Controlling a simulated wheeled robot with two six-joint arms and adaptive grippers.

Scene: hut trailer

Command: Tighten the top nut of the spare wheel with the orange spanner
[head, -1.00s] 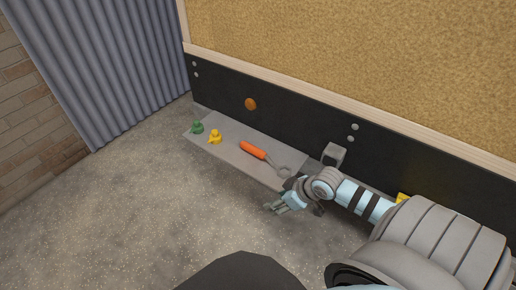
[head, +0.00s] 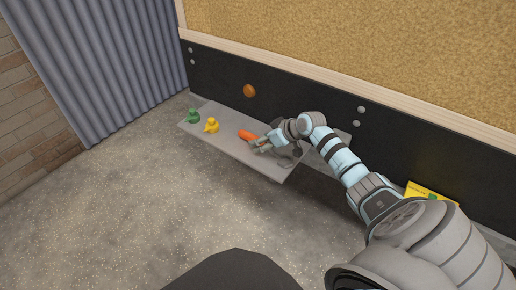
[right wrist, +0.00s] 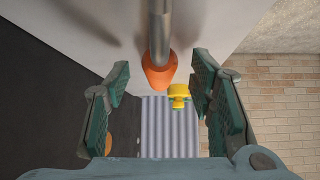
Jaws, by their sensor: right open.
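The orange spanner (head: 247,135) lies on a grey shelf (head: 230,147) along the trailer's dark lower wall. In the head view, my right gripper hides much of its metal part. My right gripper (head: 260,144) is over the spanner, with its fingers open. In the right wrist view, the open fingers (right wrist: 163,80) stand on either side of the spanner's line, and the grey shaft and orange handle (right wrist: 160,73) show between them, with gaps on both sides. The spare wheel and its top nut are not in view. My left gripper is not in view.
An orange round lamp (head: 249,91) is on the dark wall above. A yellow object (head: 430,192) lies at the right. The concrete floor in front is clear.

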